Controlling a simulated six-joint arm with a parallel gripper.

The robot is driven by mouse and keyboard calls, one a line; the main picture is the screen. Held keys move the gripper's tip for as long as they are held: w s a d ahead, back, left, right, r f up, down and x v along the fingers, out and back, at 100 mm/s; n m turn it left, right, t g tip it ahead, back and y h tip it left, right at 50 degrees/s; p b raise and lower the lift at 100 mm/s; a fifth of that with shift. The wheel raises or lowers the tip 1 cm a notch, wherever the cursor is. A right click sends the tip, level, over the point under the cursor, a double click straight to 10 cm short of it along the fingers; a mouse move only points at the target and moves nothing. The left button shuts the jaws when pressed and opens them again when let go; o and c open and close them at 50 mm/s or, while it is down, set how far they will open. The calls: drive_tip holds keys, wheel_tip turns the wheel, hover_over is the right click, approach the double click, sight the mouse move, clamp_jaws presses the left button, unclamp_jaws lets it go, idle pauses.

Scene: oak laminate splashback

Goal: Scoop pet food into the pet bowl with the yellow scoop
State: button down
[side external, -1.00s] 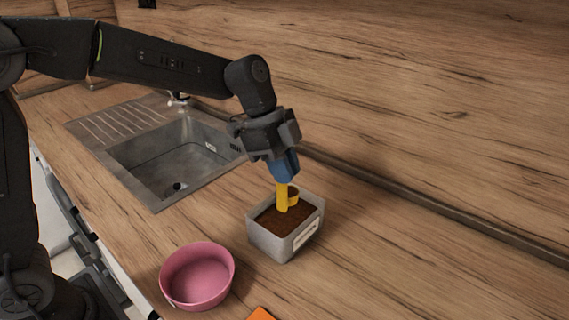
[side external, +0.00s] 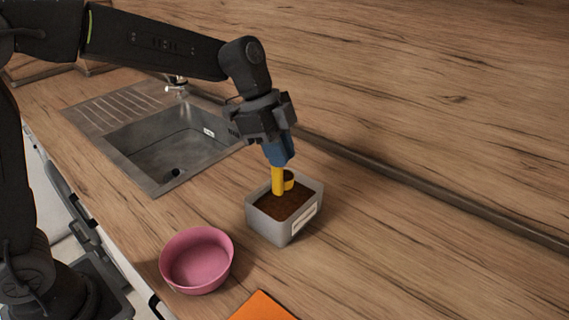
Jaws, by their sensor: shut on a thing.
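The yellow scoop (side external: 278,182) is held upright by its handle in my gripper (side external: 280,158), which is shut on it. The scoop's cup end is just above or at the surface of the brown pet food (side external: 285,205); I cannot tell whether it touches or holds any food. The pet food fills most of a grey box (side external: 272,230) with a pale label on its front. The pink pet bowl (side external: 197,262) stands to the front left of the box, and its visible inside looks empty.
A steel sink (side external: 165,150) with a drainer and tap lies behind and to the left. An orange flat item (side external: 262,307) lies at the bottom edge. The wooden worktop (side external: 400,260) to the right is clear, with the splashback behind.

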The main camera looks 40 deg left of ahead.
drive_tip(key=s+a+m+y, duration=0.1)
drive_tip(key=s+a+m, duration=0.1)
drive_tip(key=s+a, duration=0.3)
drive_tip(key=s+a+m+g+y, duration=0.1)
drive_tip(key=s+a, duration=0.4)
drive_tip(key=s, duration=0.9)
drive_tip(key=m+y, duration=0.1)
drive_tip(key=m, duration=0.1)
drive_tip(key=shift+a+m, duration=0.3)
drive_tip(key=shift+a, duration=0.05)
drive_tip(key=shift+s+d, duration=0.1)
drive_tip(key=shift+s, duration=0.05)
drive_tip(key=shift+s+d+f+y, duration=0.1)
drive_tip(key=shift+d+f+y, duration=0.1)
drive_tip(key=shift+d+y, duration=0.45)
drive_tip(key=shift+a+y, duration=0.15)
drive_tip(key=shift+y, duration=0.1)
drive_tip(key=shift+s+d+f+t+y, duration=0.15)
drive_tip(key=shift+d+t+y, duration=0.2)
drive_tip(key=shift+y, duration=0.25)
